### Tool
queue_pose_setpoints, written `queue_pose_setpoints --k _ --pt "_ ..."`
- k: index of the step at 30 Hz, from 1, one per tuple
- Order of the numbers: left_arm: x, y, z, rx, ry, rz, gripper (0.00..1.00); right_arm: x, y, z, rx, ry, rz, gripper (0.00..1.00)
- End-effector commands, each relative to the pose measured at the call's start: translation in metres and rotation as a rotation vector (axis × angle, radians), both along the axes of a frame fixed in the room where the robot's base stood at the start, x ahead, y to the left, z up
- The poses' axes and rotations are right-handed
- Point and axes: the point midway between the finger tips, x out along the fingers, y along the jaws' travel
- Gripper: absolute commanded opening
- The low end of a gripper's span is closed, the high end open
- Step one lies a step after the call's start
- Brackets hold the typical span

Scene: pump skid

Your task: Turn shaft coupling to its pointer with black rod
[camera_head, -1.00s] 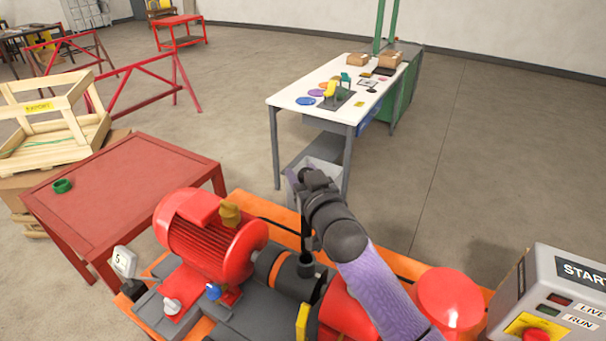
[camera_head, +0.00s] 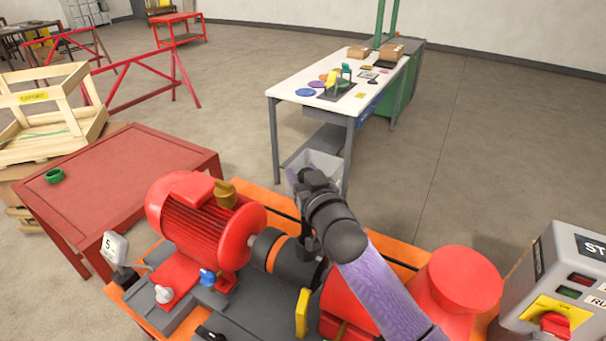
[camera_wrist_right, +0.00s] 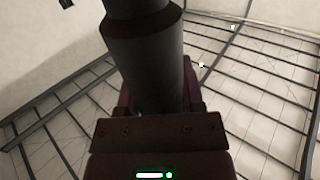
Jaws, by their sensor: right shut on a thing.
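The shaft coupling (camera_head: 294,268) is a dark cylinder with an orange band, between the red motor (camera_head: 200,228) and the red pump body (camera_head: 345,312). A yellow upright piece (camera_head: 302,312) stands at its near side; I cannot tell whether it is the pointer. My right gripper (camera_head: 306,240) is above the coupling, shut on the black rod. The rod (camera_wrist_right: 145,60) shows as a thick dark cylinder between the fingers in the right wrist view. In the head view the rod is mostly hidden, and its contact with the coupling cannot be made out. My left gripper is not in view.
A grey control box (camera_head: 560,285) with a red knob stands at the right. A white workbench (camera_head: 300,92) with small items stands behind. Open floor lies at the back right.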

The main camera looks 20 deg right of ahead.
Motion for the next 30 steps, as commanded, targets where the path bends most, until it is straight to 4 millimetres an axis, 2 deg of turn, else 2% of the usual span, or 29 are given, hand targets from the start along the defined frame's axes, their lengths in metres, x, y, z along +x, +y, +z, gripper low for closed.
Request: queue_pose_setpoints --k 3,30 --pt "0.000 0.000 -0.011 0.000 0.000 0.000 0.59 -0.001 0.001 -0.009 -0.003 -0.005 0.001 0.00" --pt "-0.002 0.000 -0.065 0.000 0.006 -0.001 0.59 -0.039 0.051 -0.014 -0.194 -0.154 0.003 0.00"
